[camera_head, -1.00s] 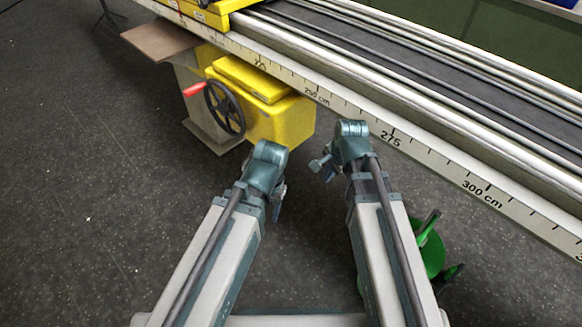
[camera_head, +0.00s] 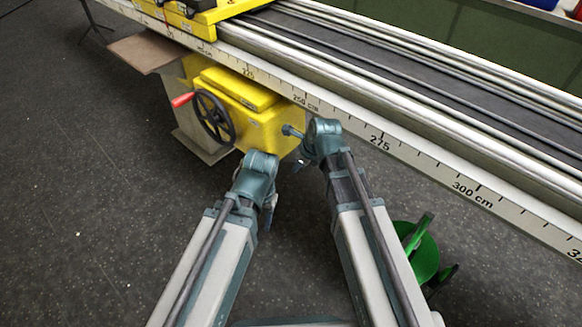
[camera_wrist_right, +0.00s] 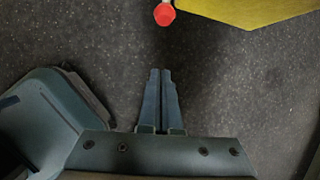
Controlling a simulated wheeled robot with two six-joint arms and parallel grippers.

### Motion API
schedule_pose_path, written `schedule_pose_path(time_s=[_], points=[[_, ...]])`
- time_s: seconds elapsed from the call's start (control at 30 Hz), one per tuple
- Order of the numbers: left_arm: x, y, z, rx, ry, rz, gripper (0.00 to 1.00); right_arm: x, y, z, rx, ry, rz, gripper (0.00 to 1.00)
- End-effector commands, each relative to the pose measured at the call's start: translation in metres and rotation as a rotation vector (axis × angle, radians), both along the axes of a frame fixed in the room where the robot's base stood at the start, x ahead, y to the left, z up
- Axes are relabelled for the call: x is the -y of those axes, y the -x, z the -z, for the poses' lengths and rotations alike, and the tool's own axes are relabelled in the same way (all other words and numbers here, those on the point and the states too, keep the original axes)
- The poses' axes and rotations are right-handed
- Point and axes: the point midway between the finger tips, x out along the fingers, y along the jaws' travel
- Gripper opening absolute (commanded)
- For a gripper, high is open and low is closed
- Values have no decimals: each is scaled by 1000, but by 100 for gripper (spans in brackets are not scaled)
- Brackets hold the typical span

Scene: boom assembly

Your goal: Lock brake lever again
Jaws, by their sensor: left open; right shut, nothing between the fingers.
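A red grip (camera_head: 182,99) sticks out at the left of a black handwheel (camera_head: 215,117) on the yellow housing (camera_head: 250,110); I take it for the brake lever but cannot be sure. A red knob also shows at the top of the right wrist view (camera_wrist_right: 164,14), beyond the fingertips and apart from them.
A long bench edge with a centimetre scale (camera_head: 380,139) runs diagonally across the right. A brown board (camera_head: 148,51) juts out at upper left. A green reel-like object (camera_head: 420,255) stands near my right arm. The dark floor at left is clear.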

Motion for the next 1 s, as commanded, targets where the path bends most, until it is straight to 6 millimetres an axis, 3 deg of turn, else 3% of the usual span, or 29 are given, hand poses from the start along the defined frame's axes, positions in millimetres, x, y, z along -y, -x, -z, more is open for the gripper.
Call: schedule_pose_path(time_s=[0.5,0.83,0.9,1.0], points=[[-2,-1,63,2,-8,2,50,-15,-20,63,0,1,-2,0],[-2,-1,93,4,-11,6,50,-24,-31,94,0,1,-2,0],[-2,-1,76,4,-11,5,50,-31,-36,76,0,0,-3,0],[-2,-1,68,4,-11,4,50,-38,-41,68,0,0,-3,0]])
